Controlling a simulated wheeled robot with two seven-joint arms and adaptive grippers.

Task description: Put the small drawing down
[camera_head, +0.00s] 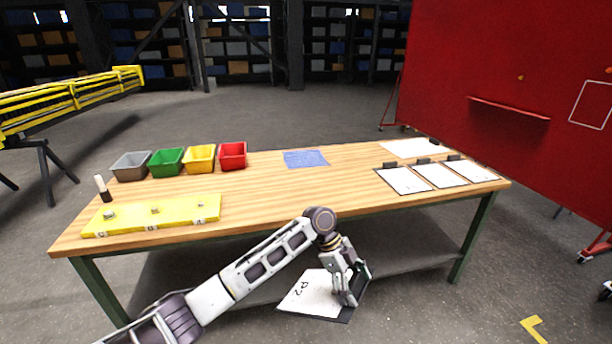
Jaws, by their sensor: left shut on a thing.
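The small drawing (308,295) is a white sheet marked with "2" on a dark board. It shows in the head view at the bottom centre, in front of the table and lower in the picture than its front edge. My left gripper (350,296) is shut on its right side, and the fingers hide part of that side. The drawing lies tilted in the grip. My right gripper does not show.
The wooden table (270,191) holds grey, green, yellow and red bins (232,157), a yellow plate (150,217), a blue sheet (306,159) and several clipboards (440,175) at right. The middle of the tabletop is clear. A red panel (500,90) stands at right.

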